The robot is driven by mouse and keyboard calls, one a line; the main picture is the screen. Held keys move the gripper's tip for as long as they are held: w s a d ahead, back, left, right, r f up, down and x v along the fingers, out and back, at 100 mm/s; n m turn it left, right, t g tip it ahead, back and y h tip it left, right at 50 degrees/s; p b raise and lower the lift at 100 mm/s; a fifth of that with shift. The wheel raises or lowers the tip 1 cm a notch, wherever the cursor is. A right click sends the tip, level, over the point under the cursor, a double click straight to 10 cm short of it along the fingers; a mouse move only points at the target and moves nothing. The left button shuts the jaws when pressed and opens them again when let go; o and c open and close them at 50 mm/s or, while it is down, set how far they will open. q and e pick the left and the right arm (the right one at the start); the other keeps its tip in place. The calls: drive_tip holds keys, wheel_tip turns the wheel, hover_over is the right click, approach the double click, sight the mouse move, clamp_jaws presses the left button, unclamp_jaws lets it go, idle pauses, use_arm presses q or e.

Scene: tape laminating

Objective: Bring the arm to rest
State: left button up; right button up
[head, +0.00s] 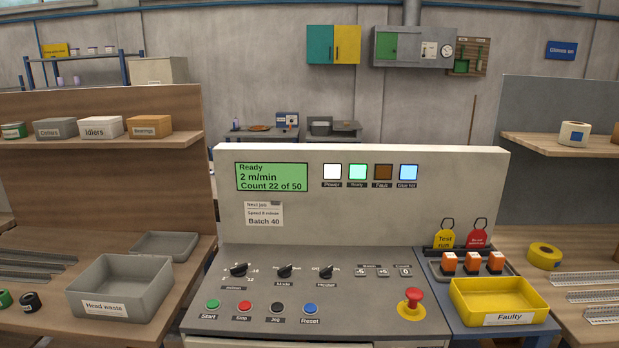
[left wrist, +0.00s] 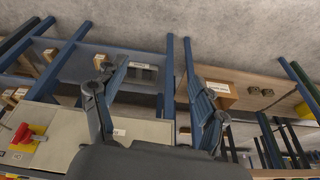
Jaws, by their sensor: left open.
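My left gripper (left wrist: 155,75) shows in the left wrist view, with its two dark fingers spread apart. It is open and nothing is between the fingers. Behind it are blue posts, shelves and a grey surface, seen at an odd tilt; I cannot tell how far they are. Neither gripper nor arm shows in the head view. My right gripper is in neither view.
A control panel (head: 370,215) reads "Ready" and "Count 22 of 50". A red mushroom button (head: 413,297) is at its right. A grey "Head waste" bin (head: 104,309) stands left, a yellow "Faulty" bin (head: 502,320) right. Shelves flank the panel.

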use_arm(q)
wheel_tip(320, 180, down, 28)
drive_tip(key=s+g, duration=0.1)
drive_tip(key=s, duration=0.1)
drive_tip(key=s+a+f+g, duration=0.1)
drive_tip(key=s+a+f, duration=0.2)
drive_tip(key=s+f, duration=1.1)
drive_tip(key=shift+s+f, duration=0.15)
drive_tip(key=shift+s, duration=0.8)
